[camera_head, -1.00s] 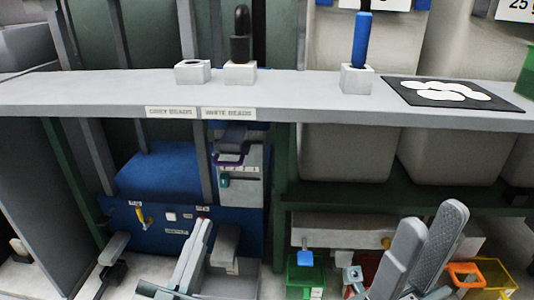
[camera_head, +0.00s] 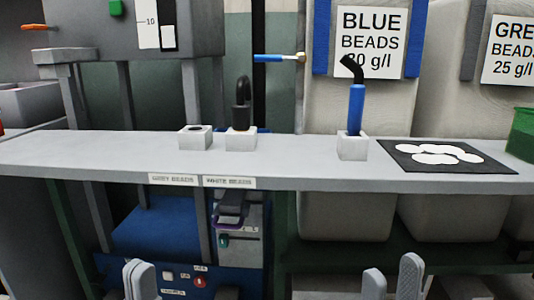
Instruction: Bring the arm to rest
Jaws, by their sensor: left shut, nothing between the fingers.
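My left gripper (camera_head: 141,281) shows at the bottom edge, left of centre, in front of the blue machine. Its fingers are together with nothing between them. My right gripper (camera_head: 392,281) shows at the bottom edge, right of centre. Its two grey fingers stand apart with a gap and nothing between them. Both point upward, below the shelf, and touch nothing that I can see. The rest of both arms is out of the picture.
A grey shelf (camera_head: 90,160) crosses the view. It bears an empty white holder (camera_head: 195,139), a black-handled tool (camera_head: 242,92) in a holder, a blue-handled tool (camera_head: 356,108) in another, and a black mat (camera_head: 490,165) with white patches. A blue machine (camera_head: 150,230) stands below.

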